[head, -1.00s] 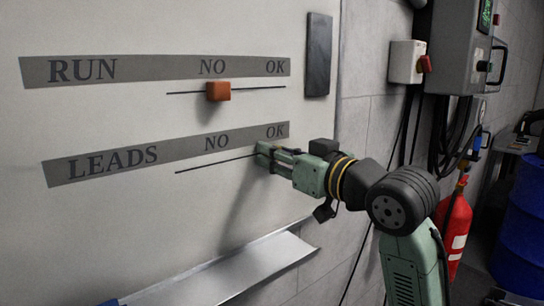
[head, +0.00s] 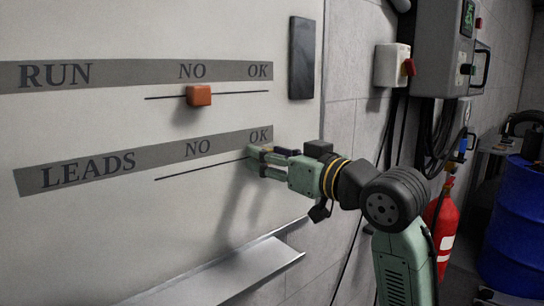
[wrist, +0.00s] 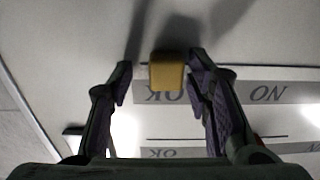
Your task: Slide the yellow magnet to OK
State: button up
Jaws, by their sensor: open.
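The yellow magnet (wrist: 167,70) is on the board between my open fingers in the wrist view, which sees the board upside down. It lines up with the OK label (wrist: 178,98) there. A gap shows between it and the left finger; the right finger is close beside it, and I cannot tell whether they touch. My gripper (head: 254,160) is at the right end of the LEADS line (head: 200,169) in the head view, just below that row's OK (head: 259,136). The magnet is hidden by the gripper in the head view.
An orange magnet (head: 199,95) sits on the RUN line above, under NO. A dark rectangular block (head: 302,58) is on the board's upper right. A metal ledge (head: 225,273) runs below. A switch box (head: 391,65) and red extinguisher (head: 442,225) are to the right.

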jog(key=v, duration=1.2)
